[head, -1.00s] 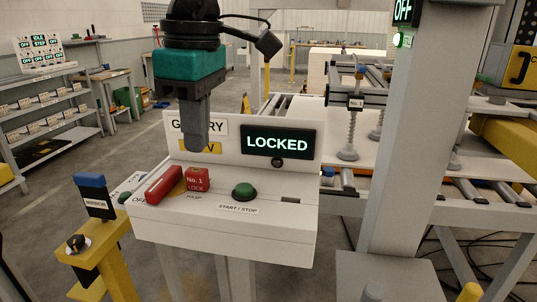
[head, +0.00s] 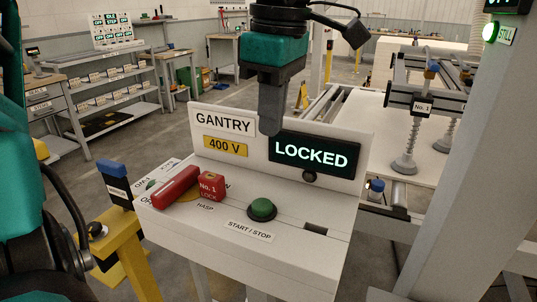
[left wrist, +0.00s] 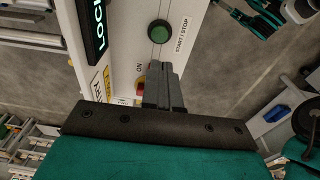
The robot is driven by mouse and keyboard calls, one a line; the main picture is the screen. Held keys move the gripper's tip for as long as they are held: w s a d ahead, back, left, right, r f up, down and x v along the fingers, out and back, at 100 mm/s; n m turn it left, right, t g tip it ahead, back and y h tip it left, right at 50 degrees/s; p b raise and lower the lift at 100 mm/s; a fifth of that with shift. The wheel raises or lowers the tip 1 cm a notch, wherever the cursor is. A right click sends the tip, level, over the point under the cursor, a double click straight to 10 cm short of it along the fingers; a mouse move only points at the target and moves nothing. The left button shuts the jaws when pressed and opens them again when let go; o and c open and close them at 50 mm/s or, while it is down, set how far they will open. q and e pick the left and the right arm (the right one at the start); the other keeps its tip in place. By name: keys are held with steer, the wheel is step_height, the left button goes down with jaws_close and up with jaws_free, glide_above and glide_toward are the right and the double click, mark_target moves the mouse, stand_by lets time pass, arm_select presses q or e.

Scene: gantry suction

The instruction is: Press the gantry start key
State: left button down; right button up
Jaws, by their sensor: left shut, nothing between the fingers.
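The gantry start key is the round green START / STOP button (head: 262,209) on the white console (head: 300,228); it also shows in the left wrist view (left wrist: 160,33). My left gripper (head: 270,132) is shut and empty. It hangs above the console with its fingers pointing down, apart from the button. In the head view its tips overlap the left edge of the display (head: 312,153), which reads LOCKED. In the left wrist view the shut fingers (left wrist: 163,70) point toward the button. My right gripper is not in view.
A red No. 1 lock (head: 210,187) and a red handle (head: 176,187) sit on the console left of the button. Behind the console stands a GANTRY sign panel (head: 223,124). A grey post (head: 450,170) rises at the right. A yellow stand (head: 130,235) is at the left.

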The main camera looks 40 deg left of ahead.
mark_target(264, 204)
arm_select(q)
steer(key=f, duration=0.8)
steer(key=a+f+b, duration=0.1)
steer(key=f, duration=0.3)
steer(key=shift+s+f, duration=0.1)
steer(key=shift+a+f, duration=0.1)
steer(key=shift+f, duration=0.4)
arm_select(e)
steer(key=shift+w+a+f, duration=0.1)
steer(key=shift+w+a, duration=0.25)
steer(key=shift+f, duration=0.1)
